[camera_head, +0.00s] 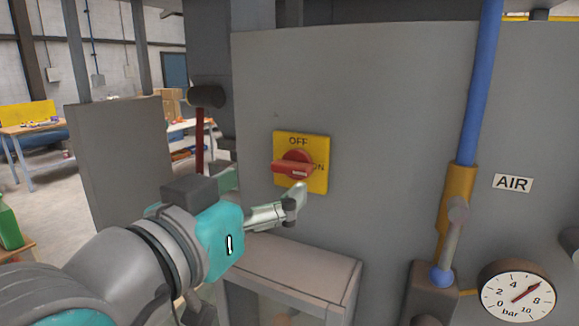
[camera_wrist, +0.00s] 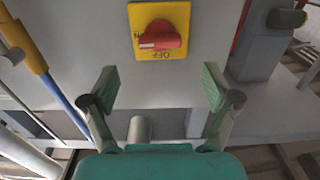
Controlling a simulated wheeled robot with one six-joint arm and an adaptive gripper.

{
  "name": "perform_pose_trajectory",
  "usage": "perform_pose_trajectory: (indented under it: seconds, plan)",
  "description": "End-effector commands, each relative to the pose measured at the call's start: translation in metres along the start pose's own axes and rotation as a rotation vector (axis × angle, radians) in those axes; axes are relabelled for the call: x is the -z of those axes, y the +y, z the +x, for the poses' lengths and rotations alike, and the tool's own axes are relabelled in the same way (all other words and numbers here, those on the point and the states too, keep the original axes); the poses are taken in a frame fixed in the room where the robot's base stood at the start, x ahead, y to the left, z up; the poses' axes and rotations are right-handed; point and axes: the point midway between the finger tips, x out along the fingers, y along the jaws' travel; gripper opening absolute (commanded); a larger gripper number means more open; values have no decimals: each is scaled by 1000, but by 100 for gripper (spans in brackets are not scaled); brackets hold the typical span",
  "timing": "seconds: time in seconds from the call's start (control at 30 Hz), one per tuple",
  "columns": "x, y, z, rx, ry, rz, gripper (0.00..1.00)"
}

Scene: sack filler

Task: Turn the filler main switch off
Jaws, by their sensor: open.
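The main switch is a red rotary knob (camera_head: 292,167) on a yellow plate (camera_head: 316,184) on the grey cabinet front. OFF is printed at the top of the plate and ON at the right. The knob's bar lies level, its white mark on the ON side. The wrist view shows the knob (camera_wrist: 160,36) upside down, at the top centre. My gripper (camera_head: 262,190) is open and empty, in front of the plate and apart from the knob. In the wrist view my gripper (camera_wrist: 158,88) has its fingers spread wide, with the knob beyond their tips.
A grey box-like ledge (camera_head: 290,272) juts out below the switch. A blue pipe (camera_head: 478,85) with a yellow valve body (camera_head: 455,190), an AIR label (camera_head: 512,183) and a pressure gauge (camera_head: 517,292) are at the right.

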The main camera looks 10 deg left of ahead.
Motion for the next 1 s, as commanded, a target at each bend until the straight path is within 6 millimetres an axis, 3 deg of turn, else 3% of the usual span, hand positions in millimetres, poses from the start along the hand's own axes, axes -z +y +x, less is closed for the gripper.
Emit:
perform_pose_trajectory:
  seconds: [0.2, 0.4, 0.83, 1.0]
  plan:
    - [0, 1, 40, -4, 0, -2, 88]
    - [0, 1, 64, -2, 1, -1, 88]
    - [0, 0, 73, 0, 1, 0, 88]
    - [0, 0, 73, 0, 1, -1, 48]
